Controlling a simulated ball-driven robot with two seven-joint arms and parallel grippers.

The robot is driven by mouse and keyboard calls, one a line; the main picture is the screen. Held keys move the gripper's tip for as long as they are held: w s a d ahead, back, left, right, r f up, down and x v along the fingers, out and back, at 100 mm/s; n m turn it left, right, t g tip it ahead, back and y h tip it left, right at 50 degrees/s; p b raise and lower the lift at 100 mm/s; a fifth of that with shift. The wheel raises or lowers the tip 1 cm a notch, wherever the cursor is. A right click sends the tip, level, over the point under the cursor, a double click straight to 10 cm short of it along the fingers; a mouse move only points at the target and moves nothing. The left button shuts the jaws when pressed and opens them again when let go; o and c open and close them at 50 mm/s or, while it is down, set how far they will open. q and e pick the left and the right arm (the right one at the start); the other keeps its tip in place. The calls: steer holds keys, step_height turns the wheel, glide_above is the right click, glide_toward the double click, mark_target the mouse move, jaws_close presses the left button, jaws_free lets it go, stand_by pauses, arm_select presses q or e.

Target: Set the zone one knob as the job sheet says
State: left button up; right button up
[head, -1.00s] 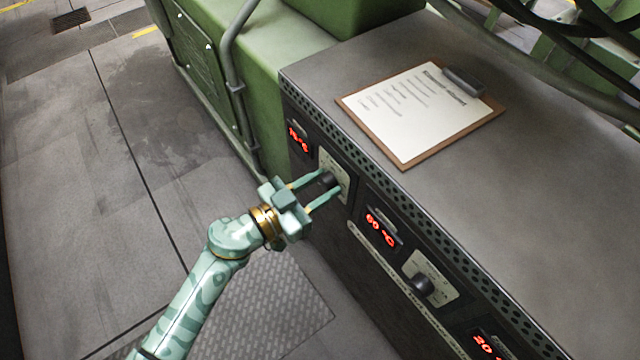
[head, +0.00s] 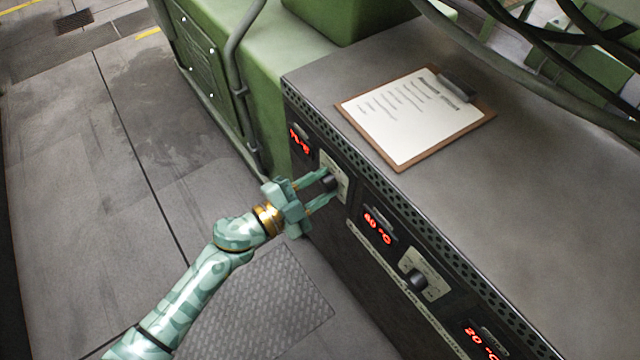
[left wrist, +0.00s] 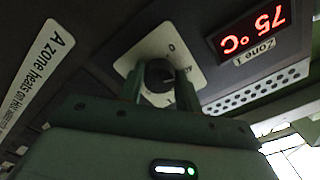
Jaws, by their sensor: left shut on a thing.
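The zone one knob (head: 330,183) is a dark round knob on a pale dial plate on the front of the grey cabinet. My left gripper (head: 322,188) is shut on it, one finger on each side. In the left wrist view the knob (left wrist: 158,74) sits between the fingers, partly hidden by them. The red display (left wrist: 252,34) beside it reads 75 °C, upside down, above a "Zone 1" label (left wrist: 254,52). The job sheet (head: 405,118) lies on a brown clipboard on the cabinet top; its writing is too small to read. My right gripper is out of view.
A second display (head: 378,226) reads 60 °C, with another knob (head: 416,279) beside it. A third display (head: 481,342) reads about 20 °C. Dark cables (head: 540,50) hang at the upper right. The floor at left is clear.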

arm_select(q)
steer(key=shift+m, duration=1)
steer(key=m, duration=0.3)
steer(key=shift+f+m, duration=0.1)
steer(key=shift+m, duration=0.2)
steer(key=shift+m+b, duration=0.35)
steer(key=shift+m, duration=1.05)
steer(key=m, duration=0.3)
steer(key=shift+b, duration=0.4)
steer(key=shift+m, duration=1.4)
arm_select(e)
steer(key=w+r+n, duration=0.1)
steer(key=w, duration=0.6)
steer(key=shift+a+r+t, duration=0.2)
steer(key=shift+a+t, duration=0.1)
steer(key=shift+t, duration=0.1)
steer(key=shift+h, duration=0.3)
arm_select(q)
steer(key=o, duration=1)
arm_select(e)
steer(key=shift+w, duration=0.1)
